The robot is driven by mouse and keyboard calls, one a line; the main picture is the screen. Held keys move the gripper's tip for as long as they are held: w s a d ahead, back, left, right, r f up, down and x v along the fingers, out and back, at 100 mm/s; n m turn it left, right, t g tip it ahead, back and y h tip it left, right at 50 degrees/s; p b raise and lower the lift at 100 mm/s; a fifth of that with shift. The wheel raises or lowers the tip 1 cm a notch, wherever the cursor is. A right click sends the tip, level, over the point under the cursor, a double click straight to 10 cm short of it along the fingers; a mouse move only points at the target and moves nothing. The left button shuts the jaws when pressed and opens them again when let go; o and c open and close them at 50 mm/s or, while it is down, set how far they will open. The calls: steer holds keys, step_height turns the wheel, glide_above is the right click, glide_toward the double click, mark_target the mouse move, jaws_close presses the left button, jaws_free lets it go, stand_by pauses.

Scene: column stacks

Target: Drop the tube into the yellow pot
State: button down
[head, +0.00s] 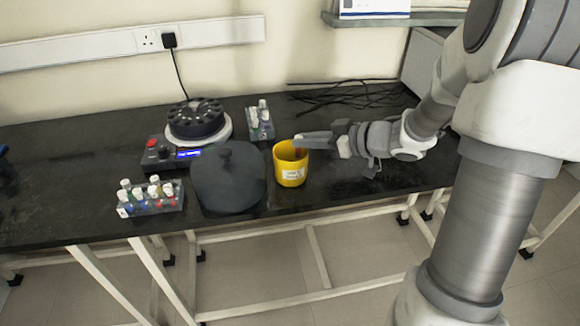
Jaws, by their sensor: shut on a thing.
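The yellow pot (291,176) stands upright on the black bench, with a white label on its front. My gripper (300,141) reaches in from the right and its fingers are over the pot's opening. It is shut on the tube, of which little can be made out; a small reddish-brown patch below the fingers, at the pot's mouth, may be part of it. I cannot tell whether the tube's lower end is inside the pot.
A dark round lid (228,180) lies left of the pot. Behind it is a centrifuge (196,120) with a control box. Racks of tubes stand at front left (150,198) and behind the pot (259,124). Black cables (345,95) lie at the back right.

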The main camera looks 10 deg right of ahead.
steer(key=c, duration=0.7)
jaws_free()
steer(key=p+v, duration=0.5)
steer(key=v, duration=1.2)
steer(key=shift+s+d, duration=0.15)
